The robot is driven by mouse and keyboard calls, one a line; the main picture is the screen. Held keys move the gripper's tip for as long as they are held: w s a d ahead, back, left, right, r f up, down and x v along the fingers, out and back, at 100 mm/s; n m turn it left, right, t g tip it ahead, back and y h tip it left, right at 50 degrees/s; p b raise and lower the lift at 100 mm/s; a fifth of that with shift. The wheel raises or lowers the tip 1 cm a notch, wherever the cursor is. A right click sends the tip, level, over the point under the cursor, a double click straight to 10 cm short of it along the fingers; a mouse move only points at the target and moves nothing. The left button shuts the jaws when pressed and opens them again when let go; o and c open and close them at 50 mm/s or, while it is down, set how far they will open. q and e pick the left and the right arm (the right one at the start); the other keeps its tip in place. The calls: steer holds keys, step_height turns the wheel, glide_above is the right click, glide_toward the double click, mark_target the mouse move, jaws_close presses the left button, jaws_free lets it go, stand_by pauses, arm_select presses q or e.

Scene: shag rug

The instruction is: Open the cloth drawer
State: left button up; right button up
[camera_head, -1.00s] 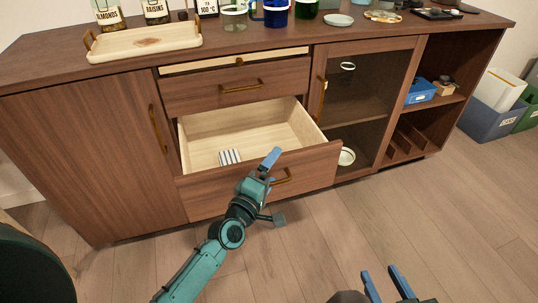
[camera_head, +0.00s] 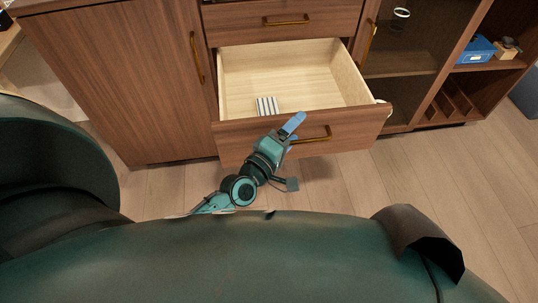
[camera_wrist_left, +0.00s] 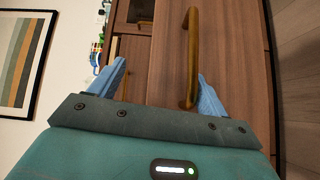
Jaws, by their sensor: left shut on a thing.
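The cloth drawer (camera_head: 240,128), the lower wooden drawer of the cabinet, stands pulled well out. Its pale interior shows a folded striped cloth (camera_head: 267,106) near the front left; the rest is bare. My left gripper (camera_head: 294,130) is at the drawer's front, at its brass bar handle (camera_head: 318,136). In the left wrist view the handle (camera_wrist_left: 192,55) runs between the blue fingers of the left gripper (camera_wrist_left: 158,88), close to the right finger. The gripper is shut on the handle, though the exact contact is hard to see. My right gripper is out of view.
A closed upper drawer (camera_head: 285,20) sits above. A cabinet door (camera_head: 130,75) is on the left and a glass door (camera_head: 405,50) on the right. Open shelves hold a blue box (camera_head: 476,50). Wood floor (camera_head: 350,185) lies before the cabinet. My own body fills the bottom.

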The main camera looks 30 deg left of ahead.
arm_select(q)
steer(key=shift+a+r+v, duration=0.15)
steer(key=shift+r+v, duration=0.05)
steer(key=shift+v, duration=0.8)
steer(key=shift+a+r+v, duration=0.15)
steer(key=shift+v, duration=0.85)
steer(key=shift+c, duration=0.6)
steer(key=shift+s+a+t, duration=0.15)
steer(key=shift+s+t, duration=0.15)
steer(key=shift+s, duration=0.9)
steer(key=c, duration=0.4)
steer(key=shift+s+a+f, duration=0.1)
steer(key=shift+s+f, duration=0.1)
steer(key=shift+s, duration=0.4)
steer(key=shift+s+a+f, duration=0.1)
steer(key=shift+s+f, duration=0.15)
steer(key=shift+s, duration=0.35)
steer(key=shift+c, duration=0.2)
